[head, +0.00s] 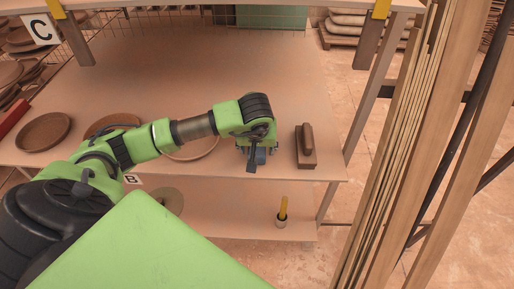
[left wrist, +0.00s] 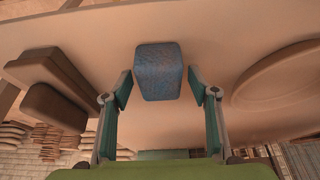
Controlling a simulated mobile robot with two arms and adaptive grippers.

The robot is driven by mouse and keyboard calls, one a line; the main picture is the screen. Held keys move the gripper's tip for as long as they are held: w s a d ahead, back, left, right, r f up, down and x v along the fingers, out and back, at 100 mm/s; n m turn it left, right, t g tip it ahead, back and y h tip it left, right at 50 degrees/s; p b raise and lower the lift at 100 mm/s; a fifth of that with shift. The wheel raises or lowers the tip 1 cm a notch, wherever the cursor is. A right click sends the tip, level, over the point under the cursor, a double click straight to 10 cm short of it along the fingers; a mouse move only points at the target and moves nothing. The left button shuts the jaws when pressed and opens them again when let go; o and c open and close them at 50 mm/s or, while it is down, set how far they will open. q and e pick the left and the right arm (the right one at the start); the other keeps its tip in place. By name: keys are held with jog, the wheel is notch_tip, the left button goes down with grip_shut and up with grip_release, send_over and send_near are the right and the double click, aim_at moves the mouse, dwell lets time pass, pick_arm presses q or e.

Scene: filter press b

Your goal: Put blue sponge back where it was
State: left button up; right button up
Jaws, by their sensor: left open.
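The blue sponge (left wrist: 158,72) stands on the shelf board (head: 190,75) and shows as a speckled block in the left wrist view. In the head view only a small bluish part shows below my left gripper (head: 256,158), which hides most of it. In the left wrist view my left gripper (left wrist: 159,88) is open, with one finger on each side of the sponge's near part. Gaps show between the fingers and the sponge. My right gripper is in neither view.
A brown block with a handle (head: 306,146) sits just right of the gripper. Round brown plates (head: 43,132) lie to the left along the shelf. A small cup (head: 281,221) with a yellow stick stands on the lower shelf. Wooden posts (head: 405,150) rise at right.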

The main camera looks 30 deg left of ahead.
pick_arm(q)
jog(key=b+v, duration=0.1)
jog(key=v, duration=1.1)
jog(key=shift+r, duration=0.2)
